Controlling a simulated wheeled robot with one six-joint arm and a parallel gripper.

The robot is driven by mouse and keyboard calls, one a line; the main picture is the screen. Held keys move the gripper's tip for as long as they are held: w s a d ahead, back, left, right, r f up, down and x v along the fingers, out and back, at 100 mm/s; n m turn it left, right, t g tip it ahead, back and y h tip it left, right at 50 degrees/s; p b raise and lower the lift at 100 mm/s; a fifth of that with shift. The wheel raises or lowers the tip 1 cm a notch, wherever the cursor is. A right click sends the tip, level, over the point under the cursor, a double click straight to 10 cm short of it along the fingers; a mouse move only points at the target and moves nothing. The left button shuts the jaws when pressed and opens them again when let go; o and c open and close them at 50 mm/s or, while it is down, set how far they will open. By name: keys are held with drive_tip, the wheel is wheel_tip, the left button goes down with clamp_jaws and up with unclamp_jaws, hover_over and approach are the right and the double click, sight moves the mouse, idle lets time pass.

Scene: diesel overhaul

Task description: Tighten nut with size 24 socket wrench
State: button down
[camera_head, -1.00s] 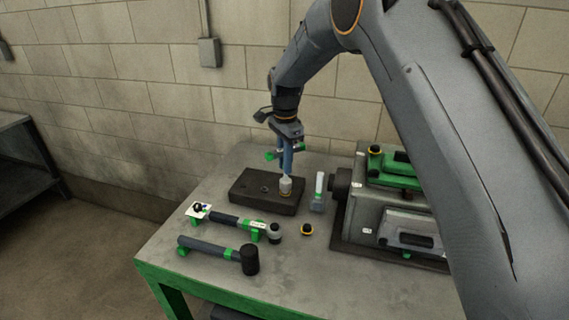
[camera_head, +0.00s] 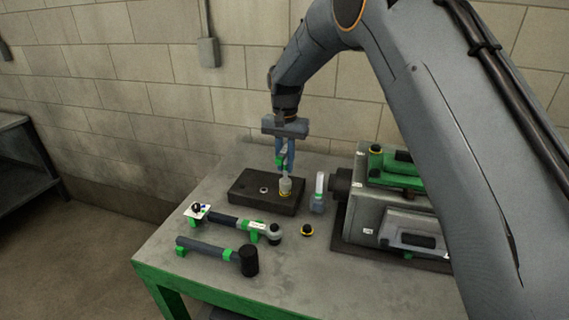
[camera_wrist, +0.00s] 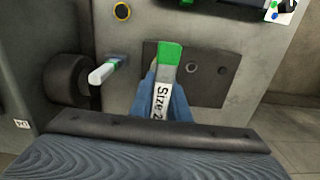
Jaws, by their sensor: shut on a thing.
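My gripper (camera_head: 285,158) points down over a dark block (camera_head: 245,195) on the workbench. Its blue fingers are shut on a green-ended wrench handle whose label starts "Size 2" in the wrist view (camera_wrist: 165,90); the rest of the label is cut off. Below the fingers, a pale socket end with a yellowish band (camera_head: 285,187) is on the block's right part. Whether it sits around a nut is hidden. A small round nut or hole (camera_head: 264,190) shows on the block to its left.
A similar white-handled tool (camera_head: 319,190) stands right of the block. A grey and green engine (camera_head: 405,215) fills the bench's right side. In front lie a black-handled wrench (camera_head: 222,219), a hammer (camera_head: 210,246) and a yellow-ringed socket (camera_head: 307,230).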

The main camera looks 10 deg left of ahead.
drive_tip(key=n, duration=0.6)
drive_tip(key=shift+b, duration=0.4)
drive_tip(key=n, duration=0.6)
drive_tip(key=shift+b, duration=0.35)
